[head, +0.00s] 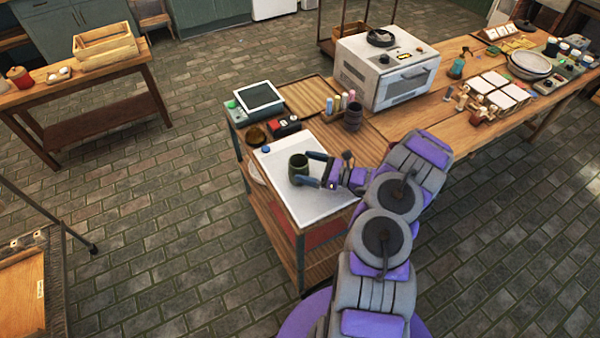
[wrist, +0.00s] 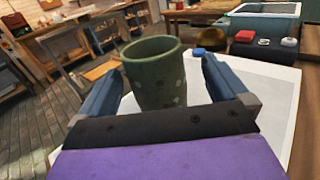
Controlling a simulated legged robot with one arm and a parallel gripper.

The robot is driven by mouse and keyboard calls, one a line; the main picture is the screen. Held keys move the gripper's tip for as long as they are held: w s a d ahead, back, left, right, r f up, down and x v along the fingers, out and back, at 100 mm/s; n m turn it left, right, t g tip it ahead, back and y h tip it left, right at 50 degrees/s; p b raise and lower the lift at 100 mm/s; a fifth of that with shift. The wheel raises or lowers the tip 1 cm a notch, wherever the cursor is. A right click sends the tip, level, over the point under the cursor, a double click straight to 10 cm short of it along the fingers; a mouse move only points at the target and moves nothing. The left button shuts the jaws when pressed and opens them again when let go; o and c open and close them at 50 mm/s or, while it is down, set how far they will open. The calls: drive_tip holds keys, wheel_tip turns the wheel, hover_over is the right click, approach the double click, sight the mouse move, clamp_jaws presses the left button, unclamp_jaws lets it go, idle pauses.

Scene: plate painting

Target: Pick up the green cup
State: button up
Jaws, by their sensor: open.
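The green cup (head: 298,164) stands upright on a white board (head: 325,205) on the near end of the wooden workbench. My gripper (head: 316,168) is open, low over the board at the cup's right side in the head view. In the wrist view the green cup (wrist: 155,72) shows dark and pale specks. It sits between the two blue fingers of my gripper (wrist: 158,88), with a gap visible on each side. The cup's lower part is hidden behind the gripper's palm.
A blue cap (head: 265,149) lies on the board near its back left edge. A white oven (head: 387,72) stands further back. The board around the cup is mostly clear.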

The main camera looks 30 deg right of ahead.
sight(299, 165)
drive_tip(key=x, duration=0.3)
drive_tip(key=shift+s+a, duration=0.1)
drive_tip(key=shift+a, duration=0.3)
drive_tip(key=shift+d, duration=0.3)
drive_tip(key=c, duration=0.5)
drive_tip(key=shift+a, duration=0.2)
drive_tip(key=c, duration=0.7)
drive_tip(key=shift+c, duration=1)
drive_tip(key=shift+d+r, duration=0.1)
drive_tip(key=shift+r, duration=0.05)
